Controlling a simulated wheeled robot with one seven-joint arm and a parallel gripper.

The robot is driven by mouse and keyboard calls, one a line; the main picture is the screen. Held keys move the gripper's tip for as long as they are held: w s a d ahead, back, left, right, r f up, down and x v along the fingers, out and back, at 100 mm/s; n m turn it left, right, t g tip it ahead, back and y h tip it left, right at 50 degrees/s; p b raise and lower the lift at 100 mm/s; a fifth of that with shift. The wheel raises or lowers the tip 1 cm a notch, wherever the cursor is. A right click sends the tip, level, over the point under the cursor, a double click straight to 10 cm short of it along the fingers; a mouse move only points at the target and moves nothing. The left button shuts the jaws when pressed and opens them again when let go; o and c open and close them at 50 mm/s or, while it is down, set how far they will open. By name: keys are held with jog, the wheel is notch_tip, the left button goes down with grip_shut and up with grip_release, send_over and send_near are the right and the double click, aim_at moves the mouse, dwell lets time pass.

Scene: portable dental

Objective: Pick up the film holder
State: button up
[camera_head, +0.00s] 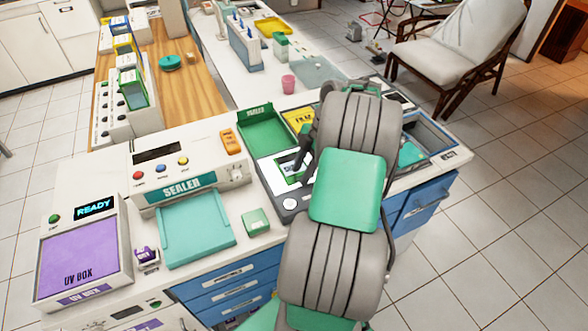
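I cannot tell for sure which thing is the film holder. A yellow piece with lettering that seems to start "FIL" (299,119) lies on the counter beside the green tray, partly hidden by my arm. A small purple item (146,255) stands between the UV box and the teal tray. My gripper (299,166) has dark fingers above a flat dark-edged device (290,202) with a green-framed panel. My arm hides much of that area, and the finger gap is unclear.
The sealer (181,188) and UV box (82,250) fill the left counter, with a teal tray (196,228) in front. A green tray (265,131), a small green box (256,221) and a pink cup (288,84) stand nearby. A recliner (462,42) is at the back right.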

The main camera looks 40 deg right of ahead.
grip_shut()
dwell(0.3)
dwell(0.3)
